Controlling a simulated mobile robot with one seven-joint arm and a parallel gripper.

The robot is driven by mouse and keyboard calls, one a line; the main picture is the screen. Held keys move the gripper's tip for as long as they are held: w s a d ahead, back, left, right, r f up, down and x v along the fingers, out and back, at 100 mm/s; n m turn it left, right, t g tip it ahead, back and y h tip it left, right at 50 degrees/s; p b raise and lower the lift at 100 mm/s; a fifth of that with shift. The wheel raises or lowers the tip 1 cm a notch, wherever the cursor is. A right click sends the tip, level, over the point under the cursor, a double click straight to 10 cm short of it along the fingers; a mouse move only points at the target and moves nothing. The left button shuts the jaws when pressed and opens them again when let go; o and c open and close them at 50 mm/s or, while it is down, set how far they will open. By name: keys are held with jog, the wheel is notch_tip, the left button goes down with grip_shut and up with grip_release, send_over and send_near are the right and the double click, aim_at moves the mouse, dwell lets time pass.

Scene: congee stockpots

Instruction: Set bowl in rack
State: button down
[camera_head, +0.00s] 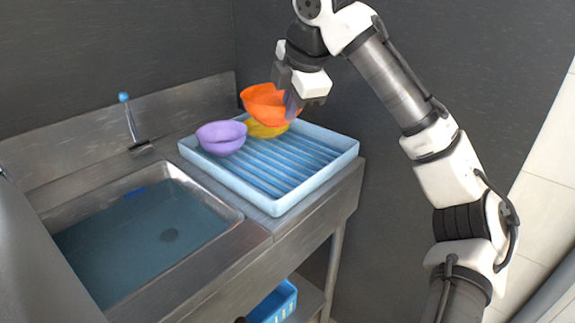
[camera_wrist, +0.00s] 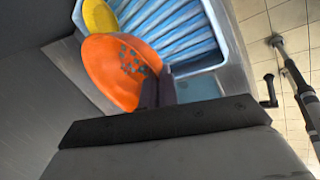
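An orange bowl (camera_head: 262,104) is tilted above the back of the light blue ribbed rack (camera_head: 236,188). My gripper (camera_head: 292,105) is shut on the bowl's right rim. In the wrist view the orange bowl (camera_wrist: 112,75) lies against the dark fingers (camera_wrist: 158,92), with bluish marks on its inside. A yellow bowl (camera_head: 265,129) sits in the rack partly hidden below the orange one; it also shows in the wrist view (camera_wrist: 99,17). A purple bowl (camera_head: 222,137) sits at the rack's left back corner. I cannot tell whether the orange bowl touches the yellow one.
A metal sink (camera_head: 150,245) full of water lies left of the rack, with a blue-knobbed tap (camera_head: 133,125) behind it. The rack's front and right are empty. A dark wall stands close behind. A blue basket (camera_head: 275,302) is on the shelf below.

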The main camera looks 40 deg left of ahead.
notch_tip(320, 180, down, 14)
jog(key=shift+r, duration=0.15)
dwell(0.4)
jog(key=c, duration=1.7)
grip_release()
jog(key=shift+w, duration=0.1)
